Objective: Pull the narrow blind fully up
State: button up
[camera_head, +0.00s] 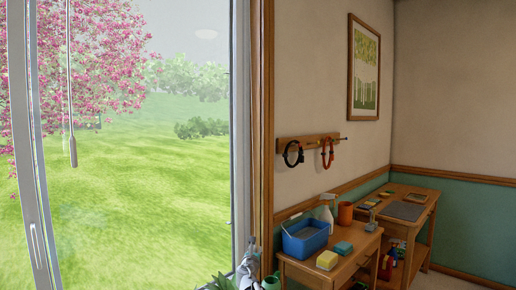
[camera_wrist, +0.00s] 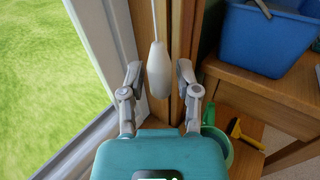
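In the wrist view a pale, tapered cord pull (camera_wrist: 158,70) hangs on a thin white cord in front of the wooden window trim. My gripper (camera_wrist: 158,78) is open, with one finger on each side of the pull and a visible gap to both. I cannot tell whether the pull is fully between the fingertips in depth. In the head view my gripper (camera_head: 250,264) shows small at the bottom, by the right edge of the window. A second cord pull (camera_head: 73,152) hangs in front of the glass at the left. No blind fabric is clearly visible.
A wooden table (camera_head: 292,266) stands right of the window with a blue bin (camera_head: 305,238), a spray bottle and sponges. The bin also shows in the wrist view (camera_wrist: 262,42). A green container (camera_wrist: 221,143) and yellow tool (camera_wrist: 243,134) are close to my gripper's right.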

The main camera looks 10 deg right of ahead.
jog(key=shift+o, duration=1)
jog(key=shift+s, duration=0.1)
jog(key=shift+v, duration=2.45)
jog(key=v, duration=1.2)
